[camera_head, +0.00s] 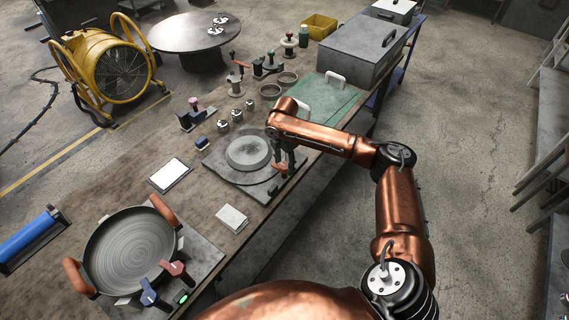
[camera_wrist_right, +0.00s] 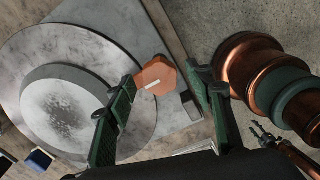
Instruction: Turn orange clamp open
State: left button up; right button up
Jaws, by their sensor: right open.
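The orange clamp (camera_wrist_right: 155,77) shows as an orange knob with a pale slot or mark on top, at the edge of a round plate fixture, in the right wrist view. In the head view the orange clamp (camera_head: 281,169) is partly hidden by my gripper. My right gripper (camera_wrist_right: 163,82) is open, with its green fingers on either side of the clamp; I cannot tell if they touch it. In the head view the right gripper (camera_head: 284,160) points down at the fixture's right side. A grey disc (camera_head: 247,152) lies on the fixture (camera_head: 232,178). My left gripper is not in view.
A round pan (camera_head: 130,250) with orange handles sits at the front left, beside red and blue levers. A white tablet (camera_head: 170,175) and a pale block (camera_head: 231,218) lie on the bench. Small metal parts, a green mat (camera_head: 337,107) and a grey box (camera_head: 362,52) stand farther back.

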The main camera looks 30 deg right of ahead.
jog(key=c, duration=1.2)
jog(key=shift+o, duration=0.2)
jog(key=shift+r+m+p, duration=0.1)
jog(key=shift+m+p, duration=0.2)
jog(key=shift+p, duration=0.3)
jog(key=m+p, duration=0.1)
jog(key=p, duration=0.1)
jog(key=m+p, duration=0.1)
jog(key=p, duration=0.2)
jog(key=m+p, duration=0.2)
jog(key=p, duration=0.1)
jog(key=shift+r, duration=0.25)
jog(key=m+p, duration=0.8)
jog(key=p, duration=0.2)
jog(key=shift+f, duration=0.15)
jog(key=m+p, duration=0.2)
jog(key=shift+f+m, duration=0.1)
jog(key=shift+m, duration=0.3)
pick_arm(q)
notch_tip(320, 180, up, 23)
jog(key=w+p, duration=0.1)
jog(key=p, duration=0.1)
pick_arm(e)
jog(key=shift+m, duration=1.2)
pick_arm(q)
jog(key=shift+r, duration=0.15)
pick_arm(e)
jog(key=shift+w, duration=0.1)
